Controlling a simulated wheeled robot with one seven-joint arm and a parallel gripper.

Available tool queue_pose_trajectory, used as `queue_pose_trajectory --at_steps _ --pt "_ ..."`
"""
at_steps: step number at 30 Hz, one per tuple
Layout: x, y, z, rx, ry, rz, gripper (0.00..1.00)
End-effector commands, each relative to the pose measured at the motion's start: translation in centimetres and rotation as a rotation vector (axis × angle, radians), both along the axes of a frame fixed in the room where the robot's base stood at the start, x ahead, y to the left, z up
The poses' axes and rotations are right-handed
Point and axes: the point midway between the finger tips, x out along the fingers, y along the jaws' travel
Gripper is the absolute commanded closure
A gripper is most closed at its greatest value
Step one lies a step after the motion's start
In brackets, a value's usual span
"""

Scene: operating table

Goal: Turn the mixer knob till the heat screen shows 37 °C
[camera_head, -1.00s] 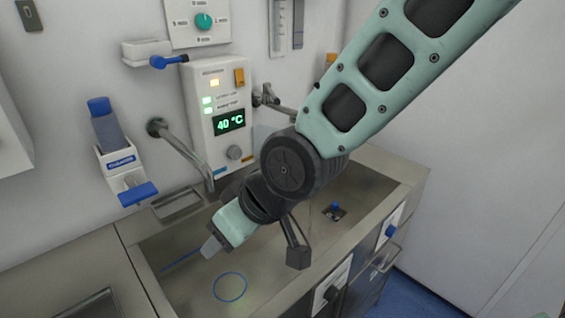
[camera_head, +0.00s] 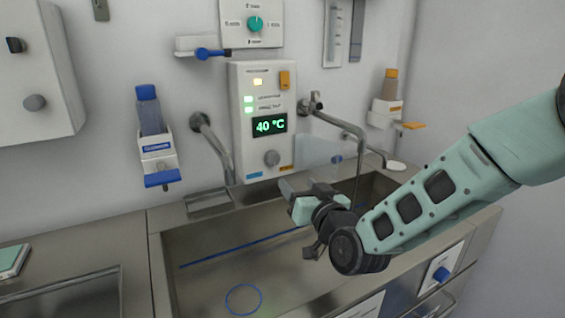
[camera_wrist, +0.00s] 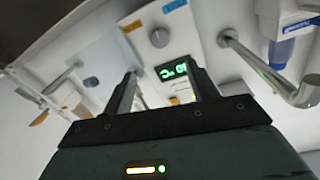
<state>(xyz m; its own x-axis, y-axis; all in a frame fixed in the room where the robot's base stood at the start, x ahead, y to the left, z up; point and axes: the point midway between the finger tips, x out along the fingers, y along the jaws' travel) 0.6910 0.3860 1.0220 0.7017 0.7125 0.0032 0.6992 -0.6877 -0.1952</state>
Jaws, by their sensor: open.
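The mixer knob (camera_head: 271,158) is a grey round knob low on a white wall panel (camera_head: 243,150). The heat screen (camera_head: 269,126) just above it reads 40 °C in green. My gripper (camera_head: 298,187) is open and empty over the sink, below and slightly right of the knob, apart from it. In the wrist view the picture is turned over: the knob (camera_wrist: 159,38) shows beyond the gap between my two spread fingers (camera_wrist: 161,78), and the screen (camera_wrist: 174,71) shows between them, partly cut by a finger.
A steel sink (camera_head: 200,250) lies below. Metal spouts stand left (camera_head: 215,150) and right (camera_head: 345,128) of the panel. A blue-capped dispenser (camera_head: 152,130) hangs left. A teal dial (camera_head: 255,23) is above. The space before the knob looks clear.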

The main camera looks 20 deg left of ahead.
Motion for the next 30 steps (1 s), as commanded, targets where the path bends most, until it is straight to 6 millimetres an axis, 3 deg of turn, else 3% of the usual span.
queue_pose_trajectory --at_steps 18,30 --pt "7.6 7.8 0.1 -0.001 0.001 0.000 0.42" --pt "9.6 9.7 0.0 -0.001 0.001 0.001 0.42"
